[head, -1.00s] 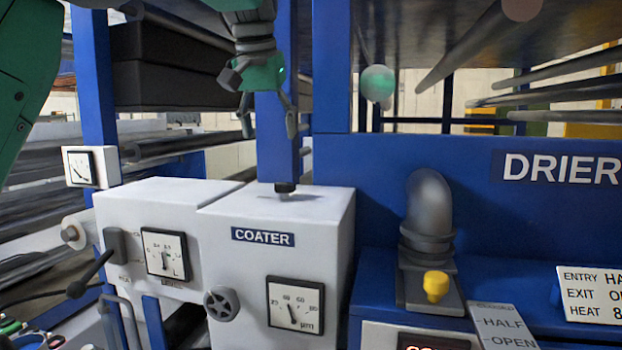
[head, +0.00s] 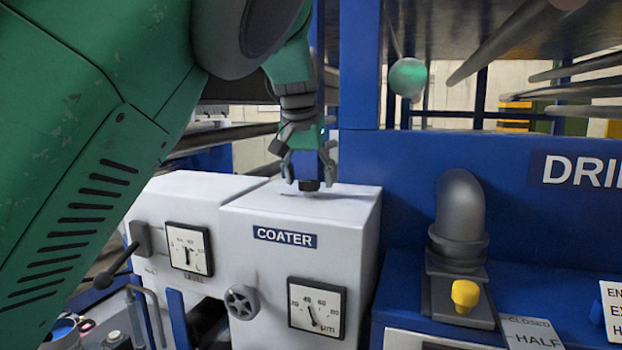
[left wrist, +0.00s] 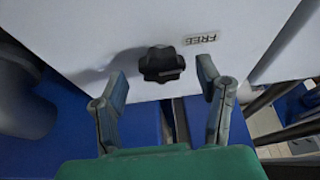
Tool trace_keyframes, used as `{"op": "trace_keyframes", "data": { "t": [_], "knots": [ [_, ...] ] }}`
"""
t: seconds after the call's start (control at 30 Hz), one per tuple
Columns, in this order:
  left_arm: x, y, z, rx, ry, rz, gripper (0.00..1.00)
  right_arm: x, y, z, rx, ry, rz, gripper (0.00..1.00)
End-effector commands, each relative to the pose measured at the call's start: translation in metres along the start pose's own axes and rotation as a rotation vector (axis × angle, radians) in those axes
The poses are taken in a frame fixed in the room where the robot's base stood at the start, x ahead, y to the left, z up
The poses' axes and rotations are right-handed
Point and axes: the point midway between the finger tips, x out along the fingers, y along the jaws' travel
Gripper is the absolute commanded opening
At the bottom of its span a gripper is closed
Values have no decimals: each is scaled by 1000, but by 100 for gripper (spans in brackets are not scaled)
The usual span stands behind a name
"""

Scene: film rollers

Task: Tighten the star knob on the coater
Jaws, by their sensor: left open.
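The coater (head: 345,225) is a white cabinet with a blue COATER label on its front. A black star knob (head: 309,185) stands on its top face; in the left wrist view the knob (left wrist: 161,64) shows its lobes, beside a small FREE label (left wrist: 200,39). My left gripper (head: 309,172) points down over the knob. Its fingers are open, one on each side of the knob. In the left wrist view the gripper (left wrist: 162,78) holds nothing, and I cannot tell whether a finger touches the knob. My right gripper is not in view.
A grey handwheel (head: 241,302) and a dial gauge (head: 317,308) are on the coater's front. To the right is the blue drier (head: 520,225) with a grey elbow pipe (head: 460,215) and a yellow knob (head: 465,295). My left arm covers the left side.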

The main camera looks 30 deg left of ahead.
Motion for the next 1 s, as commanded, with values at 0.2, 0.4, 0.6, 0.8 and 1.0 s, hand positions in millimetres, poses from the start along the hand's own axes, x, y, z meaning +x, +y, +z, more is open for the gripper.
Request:
{"op": "trace_keyframes", "data": {
  "t": [0.2,0.4,0.6,0.8,1.0],
  "knots": [
    [10,0,0,-1,-1,-1,60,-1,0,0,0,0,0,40],
    [10,0,-1,-1,-1,-1,60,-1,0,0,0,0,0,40],
    [9,0,0,-1,-1,0,10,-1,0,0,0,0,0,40],
    [8,0,0,8,0,5,10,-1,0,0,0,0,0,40],
    [8,-1,0,65,1,32,10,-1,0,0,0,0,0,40]
  ]
}}
